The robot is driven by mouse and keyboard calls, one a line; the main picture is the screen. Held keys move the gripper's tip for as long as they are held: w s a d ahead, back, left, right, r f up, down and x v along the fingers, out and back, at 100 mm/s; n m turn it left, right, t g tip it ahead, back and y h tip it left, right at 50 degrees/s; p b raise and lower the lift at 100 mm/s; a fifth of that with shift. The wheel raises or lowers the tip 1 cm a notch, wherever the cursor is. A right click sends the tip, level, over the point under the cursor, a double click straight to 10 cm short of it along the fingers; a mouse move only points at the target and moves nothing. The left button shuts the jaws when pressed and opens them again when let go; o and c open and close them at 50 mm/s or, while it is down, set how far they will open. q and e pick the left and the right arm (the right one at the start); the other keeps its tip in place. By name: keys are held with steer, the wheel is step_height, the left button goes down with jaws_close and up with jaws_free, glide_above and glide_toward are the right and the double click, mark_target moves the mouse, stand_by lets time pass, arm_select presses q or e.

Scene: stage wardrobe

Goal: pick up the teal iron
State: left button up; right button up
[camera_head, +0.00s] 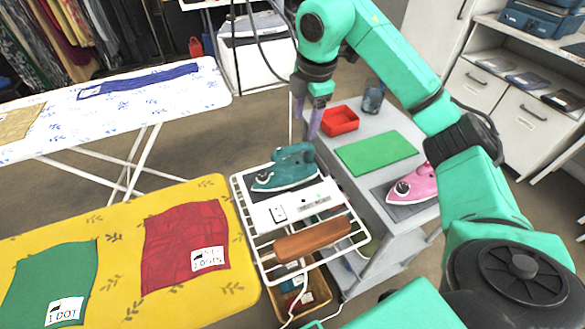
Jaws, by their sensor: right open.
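The teal iron (286,170) stands flat at the back of a white wire rack, its tip toward the left. My right gripper (308,122) is above and just behind the iron's right part, fingers pointing down. It is open with nothing between its fingers. It looks apart from the iron, though the exact height gap is hard to judge. My left gripper does not show.
The wire rack (237,190) also bears a power strip (300,207) and a brown wooden block (312,239). To the right, a grey cart holds a pink iron (414,185), a green mat (375,152) and a red tray (340,121). A yellow ironing board (125,220) is at left.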

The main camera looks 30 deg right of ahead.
mark_target(298, 145)
steer(key=f, duration=0.3)
steer(key=w+f+p, duration=0.1)
steer(key=f, duration=0.3)
steer(key=w+f+p, duration=0.1)
steer(key=f, duration=0.2)
steer(key=shift+w+a+f, duration=0.2)
steer(key=shift+a+f, duration=0.05)
steer(key=shift+w+f, duration=0.1)
steer(key=shift+f, duration=0.1)
steer(key=shift+r, duration=0.1)
jaws_close()
